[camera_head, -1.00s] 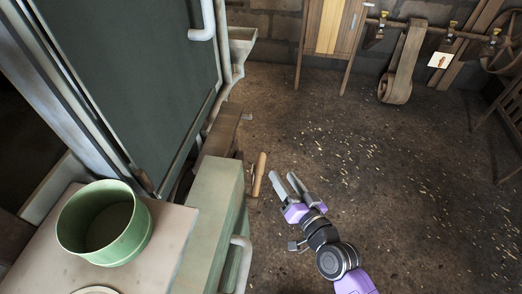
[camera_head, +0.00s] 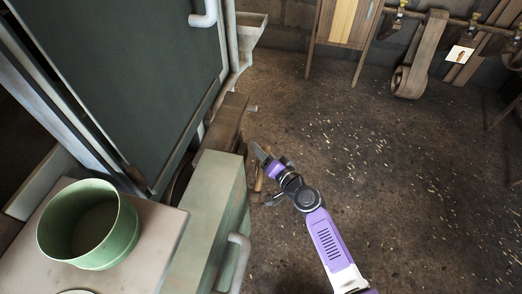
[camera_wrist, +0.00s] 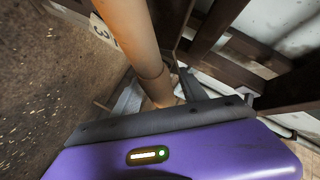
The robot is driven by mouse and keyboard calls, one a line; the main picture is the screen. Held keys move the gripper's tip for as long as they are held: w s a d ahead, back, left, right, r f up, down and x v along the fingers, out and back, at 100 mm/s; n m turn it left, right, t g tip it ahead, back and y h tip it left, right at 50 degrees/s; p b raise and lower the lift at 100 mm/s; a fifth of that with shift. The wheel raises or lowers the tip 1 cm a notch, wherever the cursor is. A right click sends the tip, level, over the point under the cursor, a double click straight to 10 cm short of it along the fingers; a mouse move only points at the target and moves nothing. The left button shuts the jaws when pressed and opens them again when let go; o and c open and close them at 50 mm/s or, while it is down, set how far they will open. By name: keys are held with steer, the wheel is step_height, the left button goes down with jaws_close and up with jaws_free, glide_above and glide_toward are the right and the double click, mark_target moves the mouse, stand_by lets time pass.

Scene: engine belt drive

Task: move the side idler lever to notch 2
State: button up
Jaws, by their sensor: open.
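The side idler lever's wooden handle (camera_wrist: 138,45) runs from the top to the middle of the wrist view, with a darker ring near its lower end. In the head view only a small orange-brown part of the lever (camera_head: 258,184) shows beside my gripper (camera_head: 259,153), which hides the rest. My gripper is open, with a grey finger on each side of the handle in the wrist view. Whether the fingers touch it I cannot tell. A pale tag marked 3 (camera_wrist: 103,31) is beside the handle; no 2 is readable.
The green machine housing (camera_head: 210,185) with a pale pipe handle (camera_head: 238,255) stands close left of my gripper. A green pot (camera_head: 120,235) sits on the bench. Dark beams (camera_wrist: 215,25) crowd the right of the wrist view. Open floor (camera_head: 380,190) lies to the right.

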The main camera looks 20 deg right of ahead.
steer(key=shift+w+a+f, duration=0.1)
steer(key=shift+w+f, duration=0.1)
steer(key=shift+w, duration=0.4)
jaws_close()
stand_by(1.1)
